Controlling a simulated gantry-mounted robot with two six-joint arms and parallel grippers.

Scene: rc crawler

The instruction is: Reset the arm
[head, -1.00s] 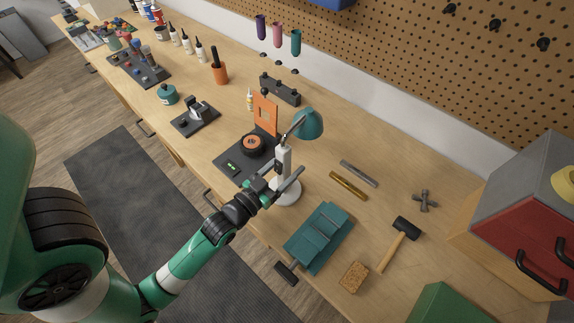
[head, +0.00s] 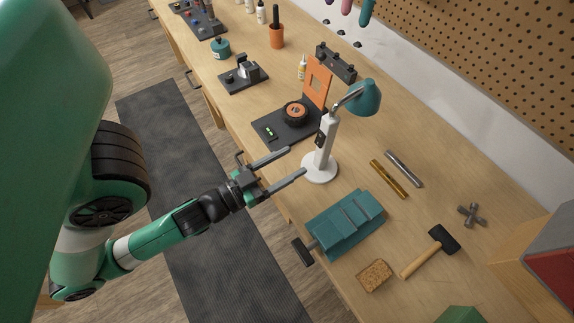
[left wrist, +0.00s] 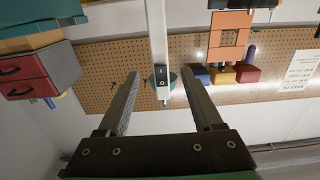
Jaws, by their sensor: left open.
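My left gripper (head: 279,172) is open and empty at the front edge of the workbench, its fingers pointing toward the white lamp (head: 323,150) with the teal shade. The fingertips are close to the lamp's stem; I cannot tell whether they touch it. In the left wrist view the two fingers of my left gripper (left wrist: 172,85) are spread wide, and the white lamp stem with its black switch (left wrist: 161,76) shows between and beyond them. My right gripper is not in view.
A dark plate holding a black wheel (head: 295,112) lies behind. The floor mat (head: 215,240) is clear.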

